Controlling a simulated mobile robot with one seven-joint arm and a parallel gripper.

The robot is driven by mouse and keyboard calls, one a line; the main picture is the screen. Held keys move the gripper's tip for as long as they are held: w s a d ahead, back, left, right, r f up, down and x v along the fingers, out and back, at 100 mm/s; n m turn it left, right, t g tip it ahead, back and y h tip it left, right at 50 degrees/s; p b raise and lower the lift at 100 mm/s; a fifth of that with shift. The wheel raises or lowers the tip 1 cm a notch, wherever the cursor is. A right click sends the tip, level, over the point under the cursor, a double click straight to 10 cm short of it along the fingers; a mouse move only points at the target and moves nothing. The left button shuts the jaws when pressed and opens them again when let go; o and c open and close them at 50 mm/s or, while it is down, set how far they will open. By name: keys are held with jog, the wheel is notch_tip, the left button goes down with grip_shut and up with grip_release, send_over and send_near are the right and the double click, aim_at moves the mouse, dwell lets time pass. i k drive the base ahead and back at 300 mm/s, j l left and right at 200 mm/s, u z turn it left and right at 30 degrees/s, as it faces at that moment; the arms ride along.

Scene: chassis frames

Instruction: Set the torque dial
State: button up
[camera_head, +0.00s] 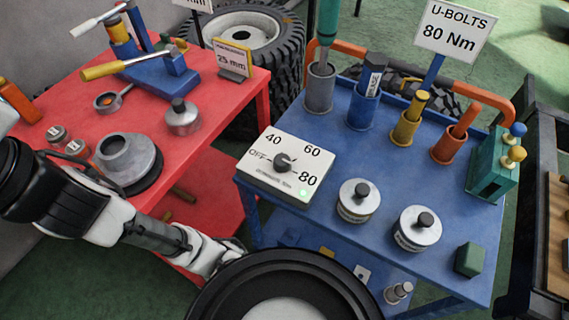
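The torque dial (283,162) is a dark round knob on a white box (258,183) at the left end of the blue cart's top. Its face is marked OFF, 40, 60 and 80, and a small green light glows at the lower right. The knob's exact setting is too small to tell. A sign (454,30) above the cart reads U-BOLTS 80 Nm. My gripper (231,247) is low and left of the box, apart from the dial. Its fingertips are partly hidden behind a dark round shape at the bottom.
The blue cart (390,199) also carries two lidded tins (357,200) (417,228), several upright tool holders, a green block (469,260) and an orange rail. The red table (222,103) with tools stands left, separated by a gap. A tyre (252,40) stands behind.

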aim_at(282, 162)
jog(key=k+j+z, duration=0.4)
jog(key=k+j, duration=0.3)
jog(key=k, duration=0.1)
